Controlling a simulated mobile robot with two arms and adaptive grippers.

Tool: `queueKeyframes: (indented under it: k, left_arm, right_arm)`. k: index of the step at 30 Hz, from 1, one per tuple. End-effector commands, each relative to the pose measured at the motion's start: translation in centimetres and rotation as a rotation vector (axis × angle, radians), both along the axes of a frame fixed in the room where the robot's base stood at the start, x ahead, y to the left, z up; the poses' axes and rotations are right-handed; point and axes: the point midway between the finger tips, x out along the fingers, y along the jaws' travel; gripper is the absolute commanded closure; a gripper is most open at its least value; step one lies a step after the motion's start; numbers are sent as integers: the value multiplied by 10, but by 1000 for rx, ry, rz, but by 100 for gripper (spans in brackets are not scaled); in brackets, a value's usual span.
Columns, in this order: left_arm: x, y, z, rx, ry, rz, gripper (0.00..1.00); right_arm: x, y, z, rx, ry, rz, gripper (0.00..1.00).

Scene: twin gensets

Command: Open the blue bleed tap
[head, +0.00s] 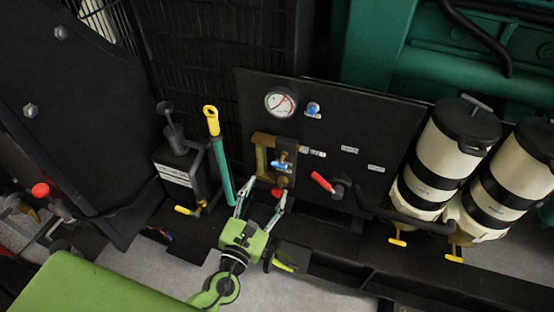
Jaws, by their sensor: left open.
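The blue bleed tap (281,165) has a small blue handle on a brass fitting, mounted on the dark panel (400,110) just below and right of a brass bracket (263,153). My left gripper (264,190) is green with slim pale fingers. It reaches up from below with its fingers spread apart and nothing seen held. Its fingertips appear a little below the blue tap in the picture. I cannot tell the depth gap or whether they touch anything. A small red part (277,192) shows between the fingers. My right gripper is not in view.
A round gauge (281,101) and a blue button (313,109) sit above the tap. A red-handled valve (323,182) is to its right. A yellow-topped dipstick (211,122) and a black hand pump (180,165) stand left. Cream filter canisters (437,150) stand right.

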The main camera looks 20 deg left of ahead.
Motion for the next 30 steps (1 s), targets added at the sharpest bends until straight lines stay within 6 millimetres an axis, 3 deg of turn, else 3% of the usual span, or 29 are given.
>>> queueKeyframes:
  k: [9, 15, 28, 30]
  left_arm:
    - [70, -2, 3, -3, -1, 1, 47]
    - [96, -3, 1, -2, 1, 0, 47]
    - [105, -4, 0, -4, 2, 0, 47]
    - [105, -4, 0, -4, 2, 0, 65]
  right_arm:
    - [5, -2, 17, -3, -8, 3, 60]
    - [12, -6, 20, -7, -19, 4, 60]
    - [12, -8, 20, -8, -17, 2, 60]
    - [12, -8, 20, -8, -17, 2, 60]
